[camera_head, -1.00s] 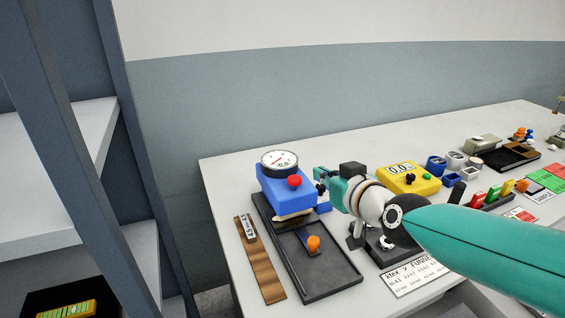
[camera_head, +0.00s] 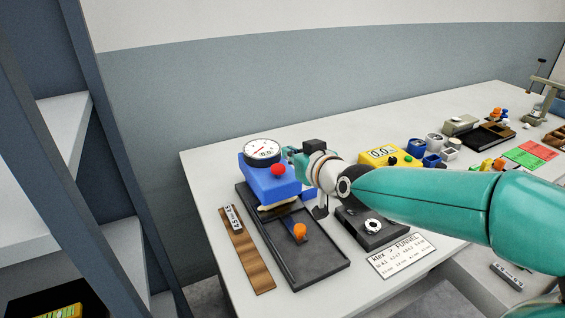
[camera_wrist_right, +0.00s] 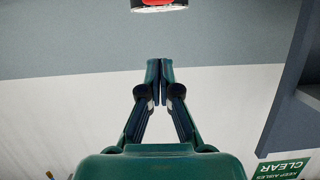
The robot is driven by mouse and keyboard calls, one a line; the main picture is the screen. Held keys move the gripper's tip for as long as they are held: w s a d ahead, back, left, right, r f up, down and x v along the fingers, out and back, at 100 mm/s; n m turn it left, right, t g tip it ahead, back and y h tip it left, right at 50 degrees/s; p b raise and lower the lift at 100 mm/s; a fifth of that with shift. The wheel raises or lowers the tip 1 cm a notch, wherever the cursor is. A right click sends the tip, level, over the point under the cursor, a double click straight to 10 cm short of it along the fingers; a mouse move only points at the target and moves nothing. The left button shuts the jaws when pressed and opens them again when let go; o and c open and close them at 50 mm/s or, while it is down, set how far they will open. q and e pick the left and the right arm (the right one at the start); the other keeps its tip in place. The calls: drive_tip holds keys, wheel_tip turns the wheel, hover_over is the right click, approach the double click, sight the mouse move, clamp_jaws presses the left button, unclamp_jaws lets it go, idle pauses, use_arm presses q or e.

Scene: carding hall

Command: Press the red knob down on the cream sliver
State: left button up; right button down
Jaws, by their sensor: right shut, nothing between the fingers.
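The red knob (camera_head: 278,169) sits on the front of a blue gauge body (camera_head: 268,188), below a round white dial (camera_head: 262,150). The cream sliver (camera_head: 266,207) shows as a thin edge under the blue body, on a black tray (camera_head: 318,278). My right gripper (camera_head: 291,152) is just right of the knob and looks apart from it, partly hidden by its own wrist. In the right wrist view its fingertips (camera_wrist_right: 161,66) are together and empty. A red patch and part of a dark-rimmed round thing show at that view's top edge. My left gripper is out of view.
An orange knob (camera_head: 299,231) stands on the black tray. A wooden strip (camera_head: 250,258) lies left of it. A dark block (camera_head: 372,236), a printed card (camera_head: 402,254) and a yellow display box (camera_head: 390,157) stand to the right. Blue shelving is at the left.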

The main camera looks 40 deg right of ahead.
hover_over(282, 172)
drive_tip(key=shift+w+f+p, duration=0.25)
drive_tip(key=shift+f+p, duration=0.1)
drive_tip(key=shift+f, duration=0.45)
drive_tip(key=f, duration=0.2)
drive_tip(key=shift+s+f, duration=0.25)
drive_tip(key=shift+f, duration=0.05)
drive_tip(key=shift+a+f, duration=0.1)
drive_tip(key=shift+f, duration=0.55)
drive_tip(key=shift+s, duration=0.1)
